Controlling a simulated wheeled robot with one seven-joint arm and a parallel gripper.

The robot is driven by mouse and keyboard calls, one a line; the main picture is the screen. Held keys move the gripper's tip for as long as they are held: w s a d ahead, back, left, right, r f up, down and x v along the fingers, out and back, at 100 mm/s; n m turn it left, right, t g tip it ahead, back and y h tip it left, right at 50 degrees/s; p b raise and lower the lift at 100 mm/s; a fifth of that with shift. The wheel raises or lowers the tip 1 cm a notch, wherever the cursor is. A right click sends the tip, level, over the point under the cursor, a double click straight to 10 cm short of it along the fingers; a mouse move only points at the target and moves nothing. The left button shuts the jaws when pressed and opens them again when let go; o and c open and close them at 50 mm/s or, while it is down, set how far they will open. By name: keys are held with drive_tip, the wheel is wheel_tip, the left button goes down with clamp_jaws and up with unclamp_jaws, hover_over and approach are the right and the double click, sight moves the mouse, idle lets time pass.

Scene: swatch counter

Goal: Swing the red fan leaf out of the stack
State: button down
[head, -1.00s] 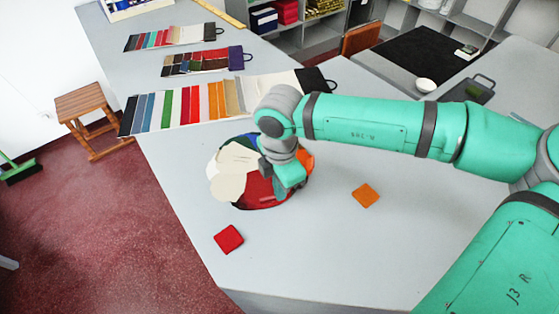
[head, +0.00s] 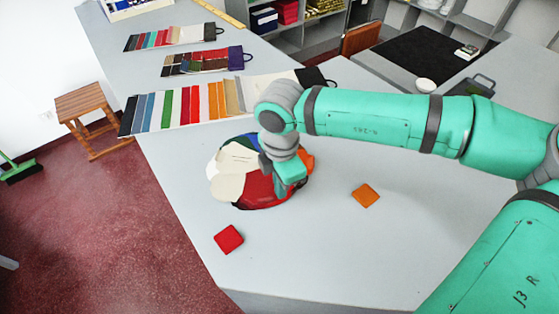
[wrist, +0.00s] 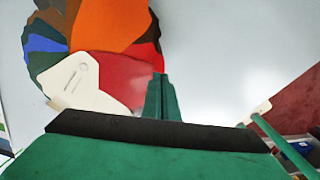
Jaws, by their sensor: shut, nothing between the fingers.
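The fan stack (head: 228,160) lies on the grey counter as a round spread of coloured leaves, with cream, blue, green and orange ones showing. The red leaf (head: 262,190) shows at its near side, and in the wrist view (wrist: 115,72) it lies between the cream leaf (wrist: 85,85) and the orange leaf (wrist: 110,22). My gripper (head: 288,192) is over the near right part of the stack. In the wrist view its fingers (wrist: 160,82) are together and empty, with tips at the red leaf's edge. I cannot tell whether they touch it.
A loose red swatch (head: 229,239) lies near the counter's left edge and an orange swatch (head: 365,195) lies to the right. Several swatch cards (head: 180,108) lie behind the stack. The counter (head: 320,245) in front is clear.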

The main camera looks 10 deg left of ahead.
wheel_tip(320, 180, up, 7)
idle(0.6)
